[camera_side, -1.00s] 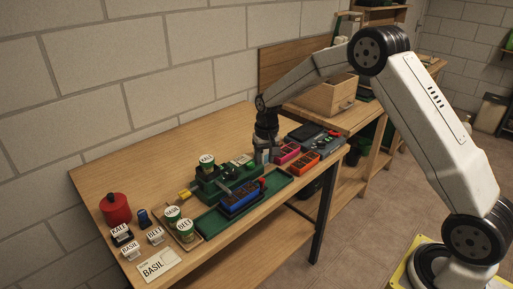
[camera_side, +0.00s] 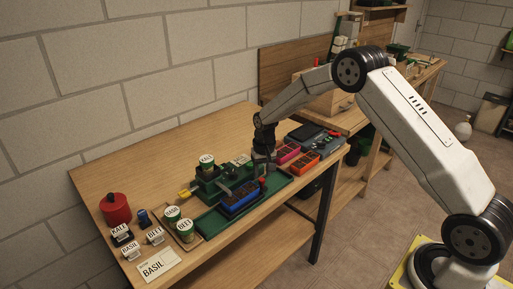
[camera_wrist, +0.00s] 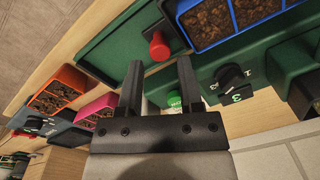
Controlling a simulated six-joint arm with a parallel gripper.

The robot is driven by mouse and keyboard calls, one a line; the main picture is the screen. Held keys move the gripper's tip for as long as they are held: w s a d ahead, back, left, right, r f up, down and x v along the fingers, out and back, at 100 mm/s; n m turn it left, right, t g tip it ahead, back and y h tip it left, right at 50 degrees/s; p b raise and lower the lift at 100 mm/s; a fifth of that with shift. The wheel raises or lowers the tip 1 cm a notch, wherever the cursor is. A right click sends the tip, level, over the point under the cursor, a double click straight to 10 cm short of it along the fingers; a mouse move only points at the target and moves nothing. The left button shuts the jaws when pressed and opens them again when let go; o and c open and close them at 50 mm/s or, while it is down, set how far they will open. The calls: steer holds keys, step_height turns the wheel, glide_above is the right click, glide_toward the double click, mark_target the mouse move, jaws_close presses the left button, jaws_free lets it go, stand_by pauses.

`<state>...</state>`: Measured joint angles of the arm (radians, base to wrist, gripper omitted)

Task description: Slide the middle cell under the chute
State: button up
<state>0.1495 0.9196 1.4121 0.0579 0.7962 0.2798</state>
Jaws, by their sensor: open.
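The blue cell tray (camera_side: 240,196), with dark soil in its cells, sits in the green rail tray (camera_side: 212,222). It also shows at the top right of the wrist view (camera_wrist: 229,38). A red knob (camera_wrist: 158,47) is at the blue tray's end. My gripper (camera_wrist: 159,64) is open and empty. In the wrist view the knob shows just beyond the gap between its fingertips; I cannot tell whether they touch. In the side view my gripper (camera_side: 264,170) is just above the knob. A green dispenser (camera_side: 205,186) with a labelled tub on top stands behind the tray; its chute is hard to make out.
A pink tray (camera_side: 287,152) and an orange tray (camera_side: 305,163) stand right of the green tray. Labelled tubs (camera_side: 185,231) stand to the left on a wooden board. A red canister (camera_side: 116,208) and small name cards are at far left.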

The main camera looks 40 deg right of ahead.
steer(key=shift+f, duration=1.25)
jaws_close()
steer(key=shift+w+r, duration=0.1)
stand_by(0.5)
